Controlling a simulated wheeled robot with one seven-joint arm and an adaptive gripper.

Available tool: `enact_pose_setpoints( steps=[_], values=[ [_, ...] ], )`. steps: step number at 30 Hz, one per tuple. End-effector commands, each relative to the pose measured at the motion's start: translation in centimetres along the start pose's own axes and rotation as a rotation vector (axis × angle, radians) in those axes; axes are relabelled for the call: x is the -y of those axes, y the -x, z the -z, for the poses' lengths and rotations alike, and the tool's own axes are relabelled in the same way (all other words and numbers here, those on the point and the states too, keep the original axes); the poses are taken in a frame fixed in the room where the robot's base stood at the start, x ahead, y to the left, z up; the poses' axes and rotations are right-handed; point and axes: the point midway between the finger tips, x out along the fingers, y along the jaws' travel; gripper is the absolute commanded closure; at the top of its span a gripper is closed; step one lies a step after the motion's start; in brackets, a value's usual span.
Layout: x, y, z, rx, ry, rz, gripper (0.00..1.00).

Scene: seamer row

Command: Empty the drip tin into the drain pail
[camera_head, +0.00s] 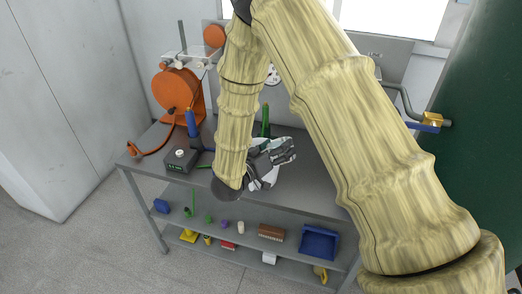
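My gripper (273,160), white and dark grey, is low over the right-middle of the grey bench top (310,190). My own pale yellow arm passes in front and covers much of the bench. I cannot tell whether the fingers are open or shut, or whether they hold anything. I cannot make out a drip tin or a drain pail; either may be hidden behind my arm or out of view.
An orange wheel-like machine (177,92) stands at the back left of the bench, with a dark gauge box (179,161) in front. A blue bin (319,242) and several small items sit on the lower shelf. A brass-and-blue valve (431,121) is at right. Floor at left is clear.

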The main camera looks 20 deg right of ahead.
Motion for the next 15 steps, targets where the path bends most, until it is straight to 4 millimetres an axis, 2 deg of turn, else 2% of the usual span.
enact_pose_setpoints(
  steps=[15],
  values=[
    [0.88,-0.01,0.23,0.008,0.068,0.001,0.58]
  ],
)
